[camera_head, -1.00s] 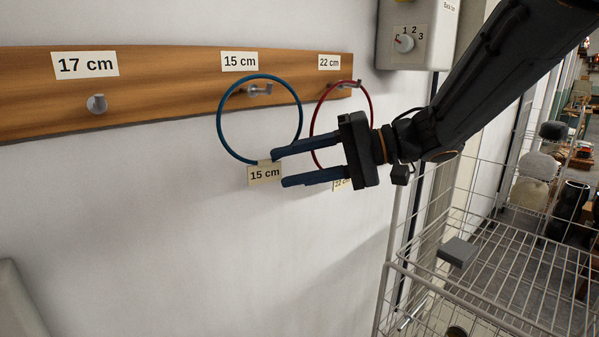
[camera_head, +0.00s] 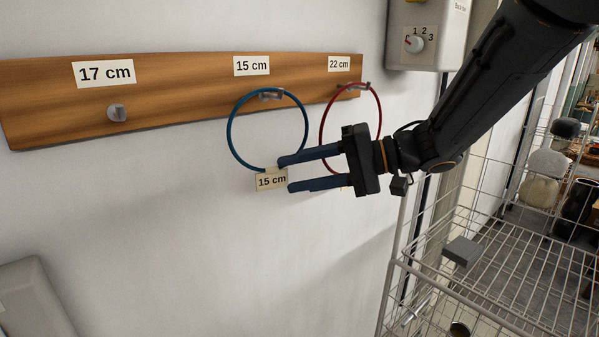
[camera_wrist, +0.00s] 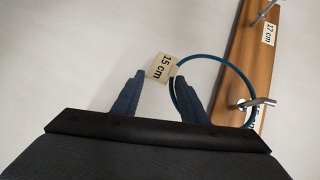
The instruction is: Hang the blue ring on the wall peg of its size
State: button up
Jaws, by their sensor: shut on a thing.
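The blue ring (camera_head: 229,136) bears a "15 cm" tag (camera_head: 271,181) at its bottom. My gripper (camera_head: 285,175) is shut on the tag at its fingertips, with the ring upright above it. The ring's top overlaps the middle peg (camera_head: 271,96), labelled "15 cm" (camera_head: 251,66); the peg shows just under the ring's top edge. In the wrist view the ring (camera_wrist: 213,57) crosses the peg (camera_wrist: 262,102); I cannot tell whether it rests on it. The "17 cm" peg (camera_head: 117,113) is bare.
A red ring (camera_head: 380,110) is at the "22 cm" peg (camera_head: 357,87), just behind my gripper. The wooden board (camera_head: 190,100) runs along the white wall. A wall box with a dial (camera_head: 417,45) and a wire rack (camera_head: 470,282) are at right.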

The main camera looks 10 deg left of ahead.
jog(key=o, duration=1.3)
